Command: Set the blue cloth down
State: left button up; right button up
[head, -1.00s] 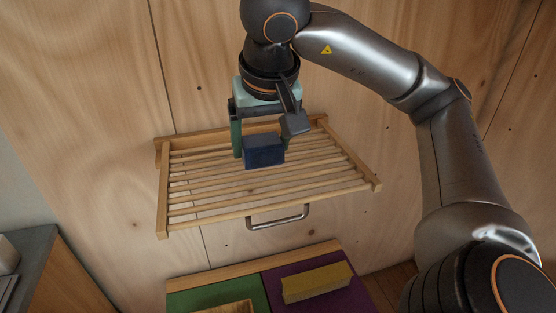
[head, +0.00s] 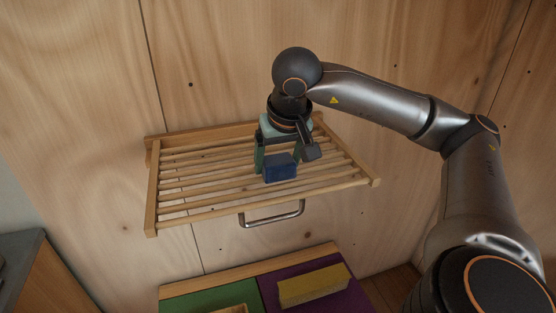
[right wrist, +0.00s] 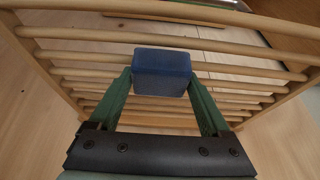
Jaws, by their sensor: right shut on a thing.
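The blue cloth (head: 281,168) is a small folded block at the slatted wooden rack on the wall in the head view. My right gripper (head: 278,160) points down from above and is shut on it. In the right wrist view the cloth (right wrist: 161,72) sits between the two green fingers (right wrist: 162,88), with the rack's bars behind it. The cloth is at or just above the bars of the rack (head: 152,190); I cannot tell whether it touches them. My left gripper is not in view.
A grey-topped counter (head: 20,262) stands at lower left. Bars around the cloth are bare.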

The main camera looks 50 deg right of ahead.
aim_at(281, 166)
jog(key=shift+f, duration=0.25)
jog(key=o, duration=1.2)
jog(key=shift+r, duration=0.1)
jog(key=shift+c, duration=0.2)
jog(key=shift+r, duration=0.25)
jog(key=v, duration=0.6)
jog(key=shift+p+v, duration=1.8)
jog(key=shift+v, duration=1.15)
